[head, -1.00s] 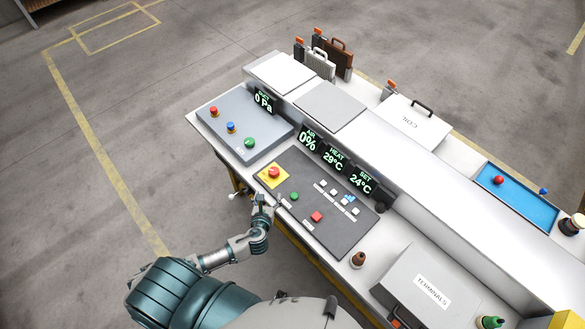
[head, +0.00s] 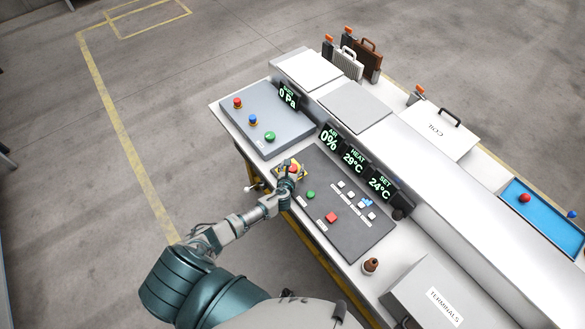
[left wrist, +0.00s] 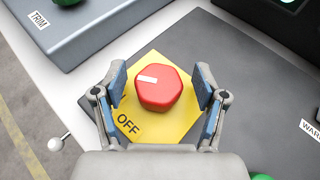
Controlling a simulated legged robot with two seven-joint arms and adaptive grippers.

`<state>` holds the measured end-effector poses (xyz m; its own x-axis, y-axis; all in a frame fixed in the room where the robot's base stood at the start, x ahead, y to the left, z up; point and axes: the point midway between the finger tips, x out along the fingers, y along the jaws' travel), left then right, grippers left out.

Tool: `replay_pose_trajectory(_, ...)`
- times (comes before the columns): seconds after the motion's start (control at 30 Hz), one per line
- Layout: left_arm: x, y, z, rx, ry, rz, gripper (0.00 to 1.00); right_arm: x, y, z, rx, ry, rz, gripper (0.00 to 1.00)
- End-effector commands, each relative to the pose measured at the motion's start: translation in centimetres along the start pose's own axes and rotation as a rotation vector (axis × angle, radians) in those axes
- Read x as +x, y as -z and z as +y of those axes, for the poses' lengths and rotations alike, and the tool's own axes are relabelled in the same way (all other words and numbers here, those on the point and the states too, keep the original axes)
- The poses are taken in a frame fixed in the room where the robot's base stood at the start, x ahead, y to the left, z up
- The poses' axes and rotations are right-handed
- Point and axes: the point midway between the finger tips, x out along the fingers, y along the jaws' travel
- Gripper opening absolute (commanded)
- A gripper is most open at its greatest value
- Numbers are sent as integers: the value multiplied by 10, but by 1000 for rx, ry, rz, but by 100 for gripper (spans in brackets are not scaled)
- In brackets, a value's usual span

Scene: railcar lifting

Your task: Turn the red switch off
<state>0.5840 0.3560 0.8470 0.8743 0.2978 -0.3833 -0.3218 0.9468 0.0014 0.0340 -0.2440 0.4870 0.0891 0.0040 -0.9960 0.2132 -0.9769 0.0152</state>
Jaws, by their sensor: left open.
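The red switch (left wrist: 158,87) is a rounded hexagonal knob with a white mark, on a yellow plate (left wrist: 177,126) labelled OFF. The white mark points to the left of the knob, not straight down at the OFF label. In the head view the red switch (head: 293,168) is partly covered by my left gripper (head: 288,172). My left gripper is open in the left wrist view (left wrist: 161,90), with one finger on each side of the knob. My right gripper is not in view.
The dark panel (head: 345,235) also carries a green button (head: 311,195), a red square button (head: 331,217) and small white switches. A grey box (head: 262,115) with several knobs stands at upper left. Displays (head: 354,160) line the panel's back edge.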

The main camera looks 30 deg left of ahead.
Motion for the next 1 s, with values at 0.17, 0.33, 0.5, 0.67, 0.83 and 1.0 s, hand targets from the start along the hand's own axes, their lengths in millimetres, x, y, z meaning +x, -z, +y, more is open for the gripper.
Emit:
replay_pose_trajectory(0.17, 2, 0, 0, 0, 0, 1, 72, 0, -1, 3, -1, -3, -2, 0)
replay_pose_trajectory(0.33, 2, 0, 0, 0, 0, 1, 60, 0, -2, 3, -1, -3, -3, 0)
replay_pose_trajectory(0.5, 2, 0, 0, 0, 0, 1, 17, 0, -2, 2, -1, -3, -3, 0)
replay_pose_trajectory(0.67, 2, 0, 0, 0, -2, 1, 11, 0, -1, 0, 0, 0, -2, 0)
replay_pose_trajectory(0.83, 2, 1, 0, -10, -25, 2, 11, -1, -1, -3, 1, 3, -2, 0)
replay_pose_trajectory(1.0, 2, 0, -1, -39, -92, 2, 11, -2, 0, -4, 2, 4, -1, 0)
